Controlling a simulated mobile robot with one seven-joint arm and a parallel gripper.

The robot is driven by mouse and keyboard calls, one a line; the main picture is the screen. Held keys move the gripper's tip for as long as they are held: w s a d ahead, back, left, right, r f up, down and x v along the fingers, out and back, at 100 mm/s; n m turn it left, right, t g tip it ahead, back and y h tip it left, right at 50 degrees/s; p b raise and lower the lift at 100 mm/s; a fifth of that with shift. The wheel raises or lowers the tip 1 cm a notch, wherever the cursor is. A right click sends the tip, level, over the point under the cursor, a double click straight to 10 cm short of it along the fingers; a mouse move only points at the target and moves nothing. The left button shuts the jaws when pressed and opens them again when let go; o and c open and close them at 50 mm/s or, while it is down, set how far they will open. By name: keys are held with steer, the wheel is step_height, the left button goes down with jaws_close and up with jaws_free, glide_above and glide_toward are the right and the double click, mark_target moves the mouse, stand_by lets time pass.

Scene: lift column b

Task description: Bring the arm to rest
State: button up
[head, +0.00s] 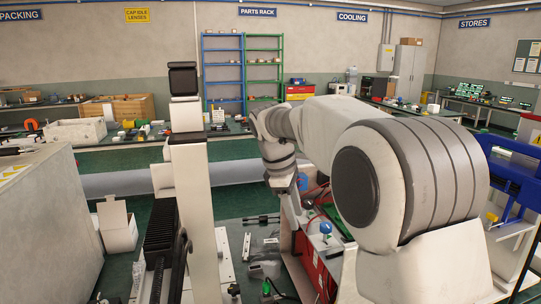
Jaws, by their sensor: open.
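My arm reaches in from the right foreground and bends down at the middle of the head view. Its wrist (281,160) hangs above the near work surface. My gripper (293,207) is at the lower end of the wrist, open; its fingers are small and hard to make out against the clutter. I see nothing held in it.
A red case (313,262) with tools stands under the arm. Black and grey parts (264,270) lie on the near surface to its left. An open white box (117,226) stands further left. A long bench (225,131) with bins runs behind.

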steer(key=s+d+r+m+y, duration=0.1)
steer(key=s+d+r+m, duration=0.3)
steer(key=s, duration=0.3)
steer(key=s+d+f+m+t+y, duration=0.1)
steer(key=s+m, duration=0.4)
steer(key=s, duration=0.6)
steer(key=s+d+f+m+t+y+p, duration=0.1)
steer(key=s+m, duration=0.4)
steer(key=s, duration=0.6)
steer(key=shift+d+f+t, duration=0.55)
steer(key=shift+d+t, duration=0.55)
steer(key=shift+d, duration=0.15)
